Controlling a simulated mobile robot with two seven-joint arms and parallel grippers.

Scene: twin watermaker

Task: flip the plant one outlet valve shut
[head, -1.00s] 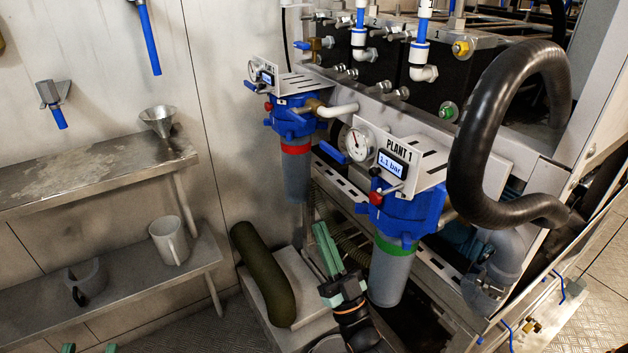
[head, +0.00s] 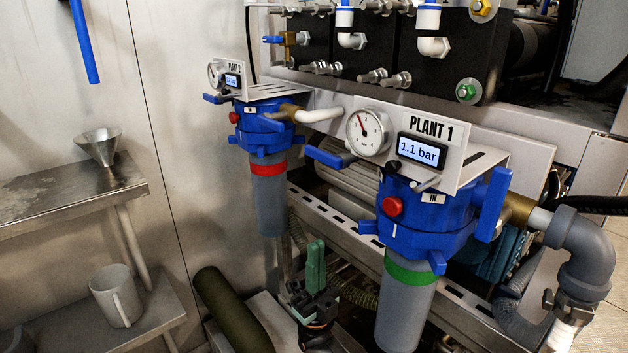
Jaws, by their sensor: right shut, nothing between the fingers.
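The Plant 1 filter housing (head: 425,225) is blue, with a grey bowl (head: 405,310) and a green ring below. Its panel (head: 455,150) carries a dial gauge (head: 367,132) and a display (head: 422,152) reading 1.1 bar. A blue lever handle (head: 330,157) sticks out left of the housing, nearly level. Another blue handle (head: 493,205) stands upright on the right, by a brass fitting (head: 518,210). I cannot tell which is the outlet valve. My right gripper (head: 316,262), with green fingers, is shut and empty, below and left of the housing, apart from both handles. My left gripper is out of view.
The Plant 2 filter (head: 265,130) with a red ring stands behind on the left. Shelves (head: 75,200) at the left hold a funnel (head: 98,146) and a mug (head: 116,296). A dark green cylinder (head: 230,310) lies low. A grey pipe (head: 585,262) bends down at the right.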

